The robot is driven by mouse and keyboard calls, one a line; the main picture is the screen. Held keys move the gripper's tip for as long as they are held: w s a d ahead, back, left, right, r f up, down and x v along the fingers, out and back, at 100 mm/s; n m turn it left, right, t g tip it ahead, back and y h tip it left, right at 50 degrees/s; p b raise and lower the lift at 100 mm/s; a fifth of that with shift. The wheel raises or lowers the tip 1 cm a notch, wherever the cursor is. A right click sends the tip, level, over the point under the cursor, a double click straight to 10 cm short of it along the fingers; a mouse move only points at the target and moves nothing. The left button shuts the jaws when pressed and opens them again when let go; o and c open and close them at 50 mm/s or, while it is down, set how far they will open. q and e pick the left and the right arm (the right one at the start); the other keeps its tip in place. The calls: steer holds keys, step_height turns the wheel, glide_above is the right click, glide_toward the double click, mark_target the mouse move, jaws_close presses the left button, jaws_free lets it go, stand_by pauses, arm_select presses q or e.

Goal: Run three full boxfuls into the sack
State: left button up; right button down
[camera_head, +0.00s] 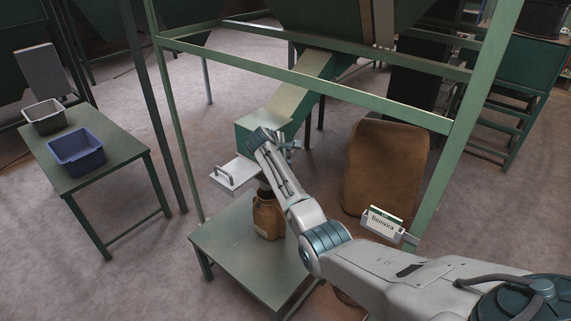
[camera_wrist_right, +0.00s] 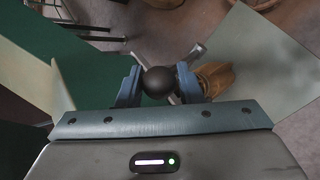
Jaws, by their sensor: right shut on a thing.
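A green box (camera_head: 250,125) sits at the lower end of the sloping chute (camera_head: 300,92). A pale plate with a bar handle (camera_head: 235,173) sticks out to the left below it. A brown sack (camera_head: 267,218) stands open-topped on the green table below; its top is partly hidden by my arm. It also shows in the right wrist view (camera_wrist_right: 213,78). My right gripper (camera_head: 286,144) is at the box, with its fingers (camera_wrist_right: 158,86) shut on a black ball knob (camera_wrist_right: 158,80) on a metal lever (camera_wrist_right: 190,58). My left gripper is out of view.
A side table (camera_head: 115,150) at left holds a blue bin (camera_head: 78,150) and a grey bin (camera_head: 44,115). A large brown sack (camera_head: 385,165) and a name sign (camera_head: 383,222) stand at right. Green frame posts (camera_head: 172,110) surround the chute. Floor is clear between the tables.

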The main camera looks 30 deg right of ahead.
steer(key=shift+w+d+r, duration=0.25)
steer(key=shift+d+r, duration=0.1)
steer(key=shift+d, duration=0.3)
steer(key=shift+d+r, duration=0.2)
steer(key=c, duration=1.3)
jaws_free()
steer(key=shift+o, duration=1)
steer(key=shift+w, duration=0.1)
steer(key=shift+w+d+f, duration=0.1)
steer(key=shift+d+f, duration=0.15)
steer(key=shift+f, duration=0.2)
steer(key=b+v, duration=0.2)
steer(key=v, duration=0.8)
steer(key=shift+s+a+r+b, duration=0.2)
steer(key=shift+s+r+b, duration=0.05)
steer(key=shift+b, duration=0.1)
